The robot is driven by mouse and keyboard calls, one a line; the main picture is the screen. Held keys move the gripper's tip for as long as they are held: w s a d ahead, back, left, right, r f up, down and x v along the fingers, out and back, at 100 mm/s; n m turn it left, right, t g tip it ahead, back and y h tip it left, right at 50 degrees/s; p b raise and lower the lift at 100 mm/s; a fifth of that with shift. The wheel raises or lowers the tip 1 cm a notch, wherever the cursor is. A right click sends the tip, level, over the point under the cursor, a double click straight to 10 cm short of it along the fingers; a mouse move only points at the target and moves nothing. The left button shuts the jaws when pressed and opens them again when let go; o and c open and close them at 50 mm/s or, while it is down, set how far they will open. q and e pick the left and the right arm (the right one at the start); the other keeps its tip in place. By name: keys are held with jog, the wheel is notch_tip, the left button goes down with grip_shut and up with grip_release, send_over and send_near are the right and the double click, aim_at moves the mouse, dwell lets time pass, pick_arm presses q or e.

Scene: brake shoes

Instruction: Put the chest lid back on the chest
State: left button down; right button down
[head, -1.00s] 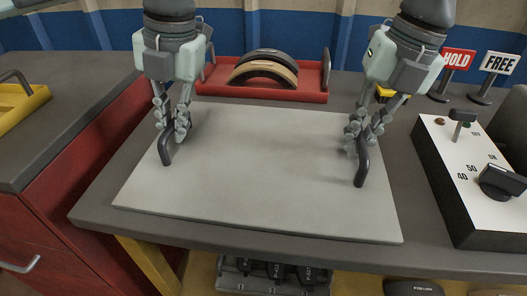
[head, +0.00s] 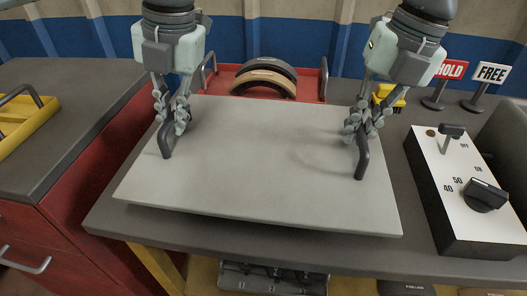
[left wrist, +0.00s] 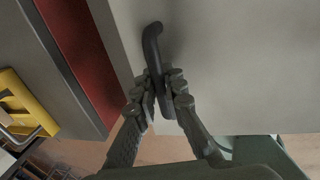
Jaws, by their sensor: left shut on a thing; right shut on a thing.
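The chest lid (head: 270,165) is a flat pale grey panel with two dark handles, raised level a little above the grey workbench. My left gripper (head: 174,118) is shut on its left handle (head: 166,143). My right gripper (head: 363,126) is shut on its right handle (head: 361,162). The left wrist view shows my left fingers (left wrist: 164,92) around the dark left handle (left wrist: 152,45) near the lid's edge. I cannot make out the chest in these views.
A red tray (head: 323,82) with curved brake shoes (head: 264,80) stands behind the lid. A control box (head: 465,180) with a lever and dial is at right, below HOLD and FREE signs (head: 491,73). A red cabinet (head: 75,215) stands at left. Black parts lie below the bench (head: 130,226).

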pick_arm(q)
jog(key=shift+r, duration=0.45)
pick_arm(e)
jog(key=shift+r, duration=0.45)
pick_arm(q)
jog(key=shift+a+f, duration=0.1)
jog(key=shift+f, duration=0.05)
pick_arm(e)
jog(key=shift+f, duration=0.2)
